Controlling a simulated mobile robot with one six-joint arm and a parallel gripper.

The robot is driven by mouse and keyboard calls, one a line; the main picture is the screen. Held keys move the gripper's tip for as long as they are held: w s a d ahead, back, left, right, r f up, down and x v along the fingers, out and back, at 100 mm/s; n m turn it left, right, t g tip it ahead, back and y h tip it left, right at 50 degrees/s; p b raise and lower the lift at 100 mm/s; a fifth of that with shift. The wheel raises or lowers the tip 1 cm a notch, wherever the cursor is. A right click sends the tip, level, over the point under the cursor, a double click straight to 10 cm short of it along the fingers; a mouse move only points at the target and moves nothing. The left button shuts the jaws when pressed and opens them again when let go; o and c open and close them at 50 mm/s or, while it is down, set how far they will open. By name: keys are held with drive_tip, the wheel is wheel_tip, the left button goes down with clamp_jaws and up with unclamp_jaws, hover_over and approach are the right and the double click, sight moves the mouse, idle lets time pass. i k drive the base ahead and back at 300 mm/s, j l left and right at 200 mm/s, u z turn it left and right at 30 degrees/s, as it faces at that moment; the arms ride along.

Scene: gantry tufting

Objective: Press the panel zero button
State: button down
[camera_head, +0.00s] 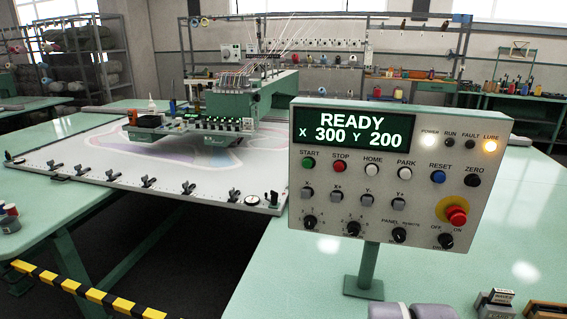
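The grey control panel (330,227) stands on a green post at the centre right, facing me. Its black ZERO button (472,180) is at the right side, under the label ZERO and right of the blue RESET button (438,177). The red emergency knob (456,215) on a yellow ring sits below the ZERO button. The display (355,128) reads READY, X 300 Y 200. The POWER and LUBE lamps are lit; the RUN and FAULT lamps are dark. My gripper is not in view.
The tufting machine (236,100) stands over a wide white framed bed (75,160) at left. A yellow-black barrier bar (85,291) crosses the lower left. Grey blocks (432,312) and small items lie at the front right edge. The green surface right of the panel is mostly clear.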

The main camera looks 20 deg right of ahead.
sight(474, 181)
drive_tip(key=z, duration=1.55)
